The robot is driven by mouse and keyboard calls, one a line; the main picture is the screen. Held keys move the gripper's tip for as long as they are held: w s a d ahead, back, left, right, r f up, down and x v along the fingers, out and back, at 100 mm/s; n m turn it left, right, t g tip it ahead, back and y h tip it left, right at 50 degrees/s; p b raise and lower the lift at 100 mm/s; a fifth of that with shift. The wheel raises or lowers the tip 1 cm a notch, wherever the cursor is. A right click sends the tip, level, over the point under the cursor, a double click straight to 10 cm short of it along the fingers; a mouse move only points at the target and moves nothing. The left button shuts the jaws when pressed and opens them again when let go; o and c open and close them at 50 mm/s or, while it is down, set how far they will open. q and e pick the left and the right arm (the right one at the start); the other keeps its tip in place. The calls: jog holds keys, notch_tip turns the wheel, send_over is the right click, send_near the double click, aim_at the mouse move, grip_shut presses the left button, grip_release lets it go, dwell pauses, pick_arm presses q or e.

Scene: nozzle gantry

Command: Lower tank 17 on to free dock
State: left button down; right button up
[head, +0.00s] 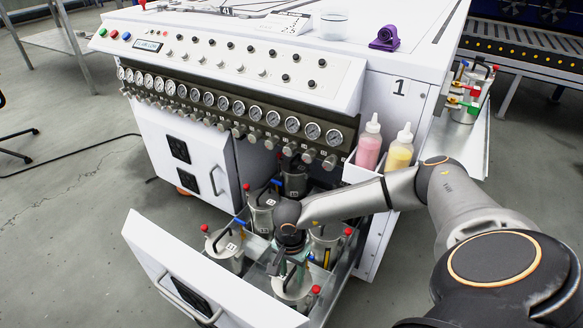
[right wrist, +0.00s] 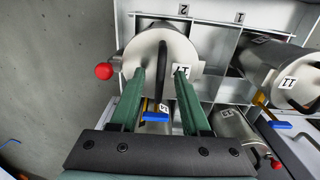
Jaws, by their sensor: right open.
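Tank 17 (right wrist: 150,52) is a pale cylinder with a black arched handle and a red knob on its left in the right wrist view. It stands upright in the open drawer by the edge strip marked 2; in the head view it appears to be the front tank (head: 292,291). My right gripper (right wrist: 159,78) is open, with its green fingers on either side of the handle. In the head view the right gripper (head: 287,250) is over the front of the drawer, partly hidden by its wrist. I cannot tell whether the tank's base is fully seated. My left gripper is not in view.
Tank 11 (right wrist: 292,80) stands beside it by mark 1. Other tanks (head: 264,212) (head: 327,244) stand close behind in the drawer (head: 165,262). The gauge row (head: 220,107) overhangs the drawer's back. Pink (head: 369,147) and yellow bottles (head: 399,153) stand beside my forearm.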

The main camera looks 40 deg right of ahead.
jog(key=shift+s+f, duration=0.2)
jog(key=shift+f, duration=0.05)
jog(key=shift+w+r, duration=0.1)
notch_tip(320, 180, up, 13)
jog(key=p, duration=0.5)
jog(key=shift+w, duration=0.25)
